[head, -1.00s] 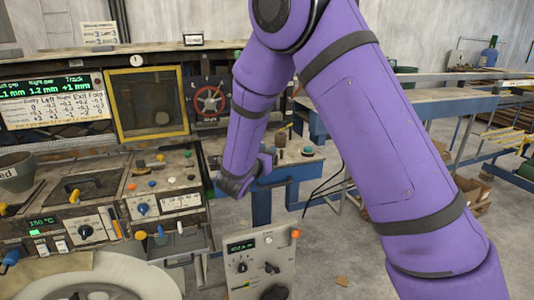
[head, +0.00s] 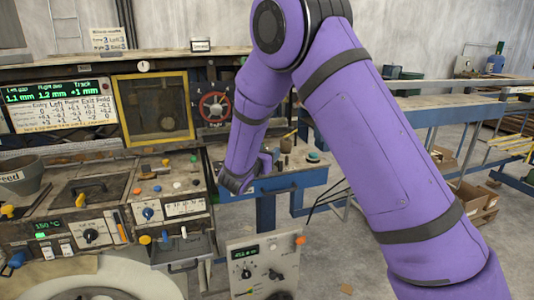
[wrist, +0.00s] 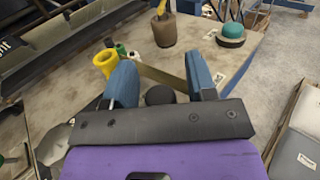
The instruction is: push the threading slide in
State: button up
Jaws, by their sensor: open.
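My gripper (wrist: 163,78) shows in the wrist view with its two blue fingers apart and nothing held between them. A tan strip (wrist: 165,78) runs across behind the gap, and a dark round knob or cap (wrist: 160,95) shows low between the fingers. I cannot tell which part is the threading slide. In the head view my purple arm reaches to the worn worktop right of the machine, and the fingertips are hidden.
A brown cylinder (wrist: 165,30) and a green-topped knob (wrist: 232,33) stand on the worktop beyond the fingers.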

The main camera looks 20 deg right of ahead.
jog(key=v, duration=1)
jog(key=shift+s+a, duration=0.25)
jog(key=shift+a, duration=0.05)
jog(key=shift+o, duration=0.2)
jog(key=shift+r, duration=0.1)
